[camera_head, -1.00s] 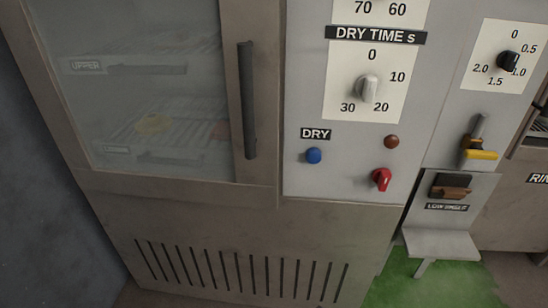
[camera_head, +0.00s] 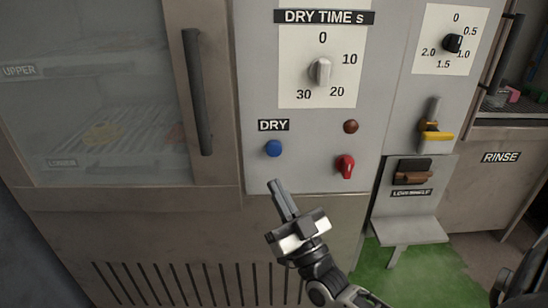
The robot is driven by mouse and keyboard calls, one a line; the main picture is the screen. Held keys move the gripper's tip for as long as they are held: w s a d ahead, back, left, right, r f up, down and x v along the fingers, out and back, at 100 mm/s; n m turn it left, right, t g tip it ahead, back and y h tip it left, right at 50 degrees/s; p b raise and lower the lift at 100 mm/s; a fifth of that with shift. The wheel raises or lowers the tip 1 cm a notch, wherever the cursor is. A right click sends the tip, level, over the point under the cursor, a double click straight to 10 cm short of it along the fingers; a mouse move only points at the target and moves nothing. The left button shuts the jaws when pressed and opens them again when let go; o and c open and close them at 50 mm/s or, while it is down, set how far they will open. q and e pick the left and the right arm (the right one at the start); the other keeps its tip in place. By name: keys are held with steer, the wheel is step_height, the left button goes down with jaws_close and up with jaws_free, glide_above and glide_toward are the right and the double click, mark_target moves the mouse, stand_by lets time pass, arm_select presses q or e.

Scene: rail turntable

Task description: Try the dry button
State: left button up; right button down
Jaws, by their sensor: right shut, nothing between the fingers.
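The blue button (camera_head: 273,148) under the DRY label (camera_head: 273,125) is on the light grey control panel. My right gripper (camera_head: 275,187) comes up from below, its fingers together and empty. In the picture its tips are a little below the blue button, and they appear apart from it. The white DRY TIME knob (camera_head: 320,72) sits inside a dial marked 0, 10, 20 and 30. My left gripper does not show.
A brown-red round lamp or button (camera_head: 351,126) and a red knob (camera_head: 345,166) are right of the blue button. A dark vertical handle (camera_head: 197,92) stands on the glass door at left. A yellow-tipped lever (camera_head: 436,135) and a grey ledge (camera_head: 409,231) are further right.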

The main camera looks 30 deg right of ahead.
mark_target(277, 165)
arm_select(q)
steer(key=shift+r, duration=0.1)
arm_select(e)
steer(key=shift+d+r, duration=0.1)
arm_select(q)
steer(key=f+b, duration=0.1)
steer(key=b, duration=0.3)
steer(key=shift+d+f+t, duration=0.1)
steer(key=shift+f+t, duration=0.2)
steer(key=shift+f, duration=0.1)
arm_select(e)
steer(key=w+d, duration=0.4)
steer(key=w, duration=0.3)
steer(key=shift+w+d, duration=0.25)
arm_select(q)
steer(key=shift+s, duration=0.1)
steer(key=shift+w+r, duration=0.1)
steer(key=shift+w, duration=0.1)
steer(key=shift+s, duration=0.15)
arm_select(e)
steer(key=shift+w, duration=0.1)
stand_by(0.8)
